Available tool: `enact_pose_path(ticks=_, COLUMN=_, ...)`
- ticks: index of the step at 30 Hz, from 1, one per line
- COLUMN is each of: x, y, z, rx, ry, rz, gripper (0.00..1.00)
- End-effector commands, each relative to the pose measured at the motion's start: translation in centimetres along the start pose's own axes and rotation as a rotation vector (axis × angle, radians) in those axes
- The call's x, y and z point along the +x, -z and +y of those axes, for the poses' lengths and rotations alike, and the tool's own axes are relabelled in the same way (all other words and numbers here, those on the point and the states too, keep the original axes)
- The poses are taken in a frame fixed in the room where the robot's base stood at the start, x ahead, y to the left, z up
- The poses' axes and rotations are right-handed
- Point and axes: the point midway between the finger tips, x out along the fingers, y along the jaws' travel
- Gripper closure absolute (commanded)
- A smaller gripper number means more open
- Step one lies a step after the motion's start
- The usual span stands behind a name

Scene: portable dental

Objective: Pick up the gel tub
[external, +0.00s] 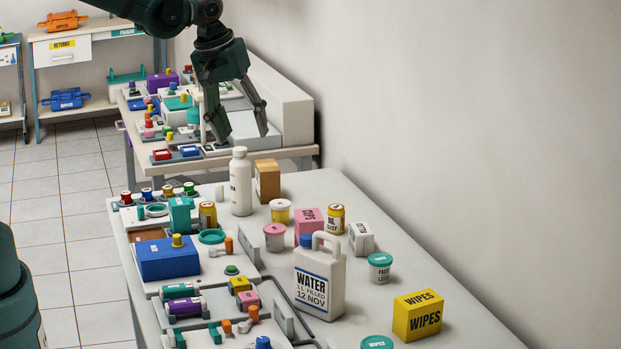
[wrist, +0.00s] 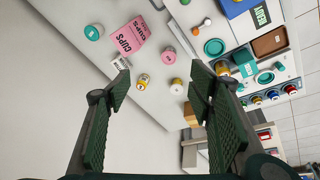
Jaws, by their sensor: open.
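My gripper (external: 243,136) is open and empty, high over the far end of the near table. In the wrist view its fingers (wrist: 160,75) are spread, with several containers showing beyond and between them. No label reads clearly as gel, so I cannot tell for sure which is the gel tub. All stand upright, apart from the gripper.
A tall white bottle (external: 241,182) and brown box (external: 267,180) stand near the table's far end. A pink cups box (external: 308,224), white box (external: 361,238), water jug (external: 319,278) and yellow wipes box (external: 417,315) crowd the middle. The right edge strip is clear.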

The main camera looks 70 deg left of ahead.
Motion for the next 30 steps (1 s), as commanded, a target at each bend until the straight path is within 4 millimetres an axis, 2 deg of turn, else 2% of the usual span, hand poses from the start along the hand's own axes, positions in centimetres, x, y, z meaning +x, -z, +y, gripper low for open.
enact_pose_path(ticks=3, x=1.5, y=2.1, z=0.2, rx=-0.060, ry=0.017, rz=-0.013, gripper=0.47)
enact_pose_path(ticks=16, x=7.5, y=8.4, z=0.0, rx=-0.280, ry=0.084, rz=-0.059, gripper=0.47)
enact_pose_path(ticks=30, x=15.6, y=14.6, z=-1.6, rx=-0.520, ry=0.163, rz=-0.101, gripper=0.47)
